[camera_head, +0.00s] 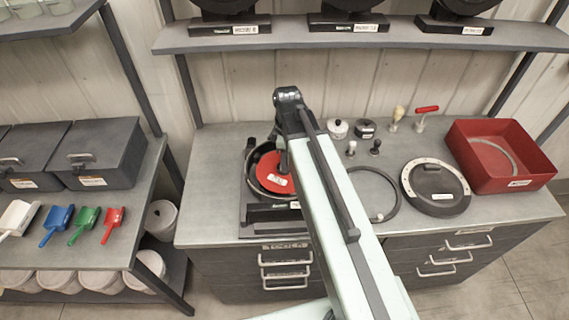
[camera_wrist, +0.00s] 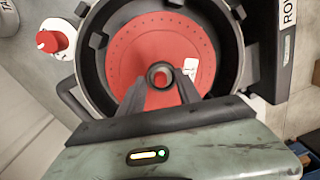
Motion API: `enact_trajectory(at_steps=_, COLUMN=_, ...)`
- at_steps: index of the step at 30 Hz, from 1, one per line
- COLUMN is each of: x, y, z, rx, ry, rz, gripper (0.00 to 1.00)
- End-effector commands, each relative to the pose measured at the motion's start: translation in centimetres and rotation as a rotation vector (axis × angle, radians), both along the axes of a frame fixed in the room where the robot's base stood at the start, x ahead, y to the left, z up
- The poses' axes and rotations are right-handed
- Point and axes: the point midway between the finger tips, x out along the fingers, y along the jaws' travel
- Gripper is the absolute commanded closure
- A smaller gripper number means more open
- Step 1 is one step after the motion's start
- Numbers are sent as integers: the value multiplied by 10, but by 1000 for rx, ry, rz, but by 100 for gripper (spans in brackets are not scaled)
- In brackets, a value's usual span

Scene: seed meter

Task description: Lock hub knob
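The seed meter (camera_head: 262,188) is a round black housing with a red seed disc (camera_head: 271,172) inside it, at the left of the bench. In the wrist view, the red disc (camera_wrist: 137,48) with its ring of small holes fills the housing (camera_wrist: 238,50). The hub knob (camera_wrist: 160,75) shows as a small dark ring at the disc's centre. My gripper (camera_wrist: 163,84) has its two dark fingers at either side of the knob, close to it. Whether they press on it cannot be told. In the head view my gripper (camera_head: 283,162) is over the disc and hides the knob.
A red knob (camera_wrist: 52,41) stands left of the housing in the wrist view. Right of my arm on the bench are a black ring (camera_head: 393,195), a round plate with a pale rim (camera_head: 408,178), small knobs and pots, and a red bin (camera_head: 487,168). A shelf (camera_head: 300,36) hangs above.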

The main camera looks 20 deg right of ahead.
Motion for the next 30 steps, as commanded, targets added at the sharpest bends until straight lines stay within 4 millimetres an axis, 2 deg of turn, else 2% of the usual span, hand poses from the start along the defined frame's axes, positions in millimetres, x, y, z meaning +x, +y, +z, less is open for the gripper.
enact_trajectory(at_steps=3, x=0, y=0, z=2, rx=0, ry=0, rz=0, gripper=63)
enact_trajectory(at_steps=7, x=0, y=0, z=2, rx=0, ry=0, rz=1, gripper=99)
enact_trajectory(at_steps=10, x=0, y=0, z=2, rx=0, ry=0, rz=1, gripper=100)
enact_trajectory(at_steps=11, x=0, y=6, z=2, rx=0, ry=0, rz=3, gripper=100)
enact_trajectory(at_steps=20, x=0, y=3, z=1, rx=0, ry=0, rz=-48, gripper=100)
enact_trajectory(at_steps=30, x=-1, y=1, z=1, rx=-2, ry=1, rz=-294, gripper=100)
